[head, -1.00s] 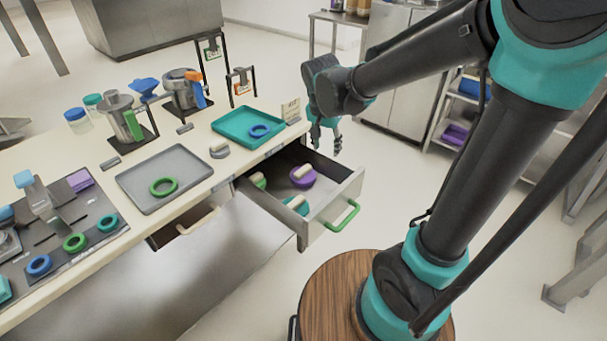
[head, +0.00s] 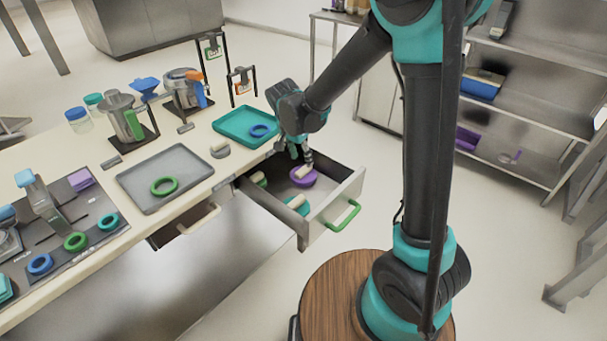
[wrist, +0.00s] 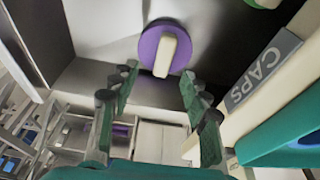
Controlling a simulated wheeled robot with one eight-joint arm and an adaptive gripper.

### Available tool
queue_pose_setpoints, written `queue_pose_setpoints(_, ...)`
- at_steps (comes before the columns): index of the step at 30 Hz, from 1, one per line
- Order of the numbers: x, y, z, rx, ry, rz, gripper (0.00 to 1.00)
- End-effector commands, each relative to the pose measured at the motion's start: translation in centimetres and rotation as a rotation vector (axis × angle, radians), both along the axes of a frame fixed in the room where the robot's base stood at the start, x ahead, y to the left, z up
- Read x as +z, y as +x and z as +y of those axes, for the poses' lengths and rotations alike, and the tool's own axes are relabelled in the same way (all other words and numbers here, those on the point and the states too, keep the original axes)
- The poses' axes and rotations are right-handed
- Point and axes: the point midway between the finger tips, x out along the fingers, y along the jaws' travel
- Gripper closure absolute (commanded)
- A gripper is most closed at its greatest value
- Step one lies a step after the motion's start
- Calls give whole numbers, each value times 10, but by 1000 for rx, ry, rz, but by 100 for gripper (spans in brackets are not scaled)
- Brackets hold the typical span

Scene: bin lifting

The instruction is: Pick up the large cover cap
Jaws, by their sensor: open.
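The open drawer (head: 325,210) holds several round caps with cream grip bars. A purple cap (head: 303,177) lies toward its back; it also shows in the wrist view (wrist: 150,48), beyond my fingertips. It looks like the largest cap in the drawer. A teal cap (head: 297,204) lies nearer the drawer front, and a green cap (head: 259,179) is partly hidden by the drawer's left side. My gripper (head: 301,158) is open and empty above the drawer, close to the purple cap. In the wrist view the two fingers (wrist: 158,92) stand apart with the purple cap ahead between them.
The counter edge with a CAPS label (wrist: 262,72) runs close beside my gripper. The drawer has a green handle (head: 344,217).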

Motion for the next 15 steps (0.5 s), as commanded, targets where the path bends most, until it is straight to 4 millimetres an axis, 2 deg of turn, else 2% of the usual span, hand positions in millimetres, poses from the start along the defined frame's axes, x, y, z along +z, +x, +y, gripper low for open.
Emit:
queue_pose_setpoints(3,-11,2,-2,0,0,0,53)
queue_pose_setpoints(8,-17,4,-2,1,0,0,53)
queue_pose_setpoints(15,-44,13,-1,-1,0,0,53)
